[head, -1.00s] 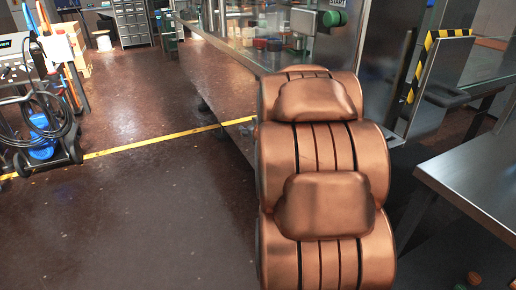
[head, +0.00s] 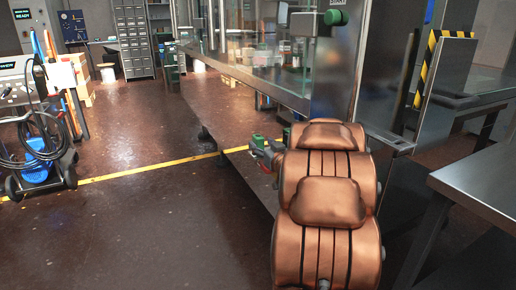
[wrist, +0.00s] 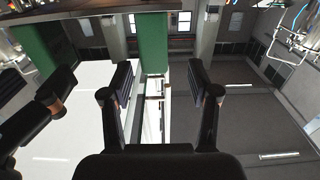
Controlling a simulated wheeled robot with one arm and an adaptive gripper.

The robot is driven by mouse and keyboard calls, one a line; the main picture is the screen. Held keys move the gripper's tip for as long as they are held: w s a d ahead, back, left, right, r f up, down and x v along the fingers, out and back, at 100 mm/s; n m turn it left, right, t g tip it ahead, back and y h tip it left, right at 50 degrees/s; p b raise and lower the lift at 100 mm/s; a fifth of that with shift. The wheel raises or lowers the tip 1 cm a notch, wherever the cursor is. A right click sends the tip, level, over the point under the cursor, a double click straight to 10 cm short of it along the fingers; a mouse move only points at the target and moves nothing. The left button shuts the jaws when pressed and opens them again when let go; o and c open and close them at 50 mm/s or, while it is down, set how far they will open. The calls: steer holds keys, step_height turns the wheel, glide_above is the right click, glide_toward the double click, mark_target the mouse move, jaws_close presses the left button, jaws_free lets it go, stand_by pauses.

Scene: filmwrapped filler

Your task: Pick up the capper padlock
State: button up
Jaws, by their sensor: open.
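I cannot make out the capper padlock in either view. My gripper (wrist: 159,78) is open in the wrist view, with its two dark fingers apart and nothing held between them. A green upright part (wrist: 152,42) shows beyond the gap between the fingers; I cannot tell what it belongs to. My arm hides part of the machine's lower front.
A green knob (head: 335,17) sits on the machine's upper frame. A steel table (head: 484,180) stands at right, near a panel with yellow-black striping (head: 425,70). A cart with cables and a blue part (head: 37,150) stands at left.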

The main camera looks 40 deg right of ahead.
mark_target(261, 142)
steer(key=x, duration=0.1)
steer(key=b+x, duration=0.1)
steer(key=x, duration=0.1)
steer(key=shift+w+d+f, duration=0.15)
steer(key=shift+w+d, duration=0.05)
steer(key=shift+d, duration=0.2)
steer(key=shift+w+d, duration=0.2)
steer(key=shift+w, duration=0.35)
jaws_close()
